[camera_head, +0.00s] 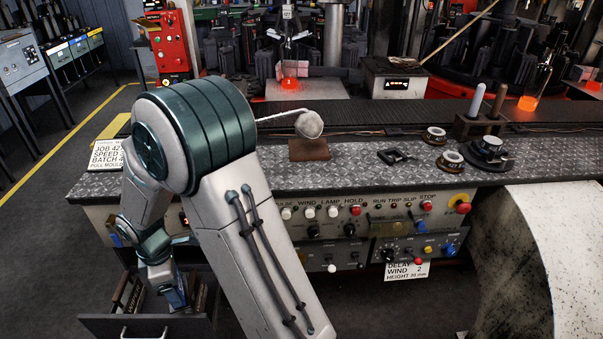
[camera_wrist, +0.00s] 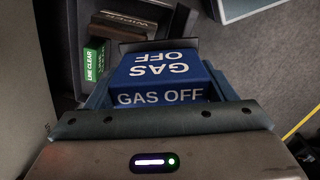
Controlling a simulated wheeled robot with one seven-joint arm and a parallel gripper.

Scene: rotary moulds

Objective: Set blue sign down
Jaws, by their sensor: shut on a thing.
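The blue sign (camera_wrist: 160,70), a block lettered GAS OFF in white, fills the middle of the wrist view. My gripper (camera_wrist: 158,82) is shut on it, with a finger at either side. In the head view my gripper (camera_head: 172,284) points down over the open drawer (camera_head: 110,323) at the lower left, and the blue sign (camera_head: 178,299) shows only in small part. The drawer's dark interior is behind the sign in the wrist view. Whether the sign touches the drawer floor cannot be told.
In the wrist view a green LINE CLEAR block (camera_wrist: 94,62) and a brown WIPER block (camera_wrist: 124,25) lie in the drawer beside the sign. The bench with its control panel (camera_head: 330,212) stands right of the drawer. Open floor (camera_head: 60,235) lies to the left.

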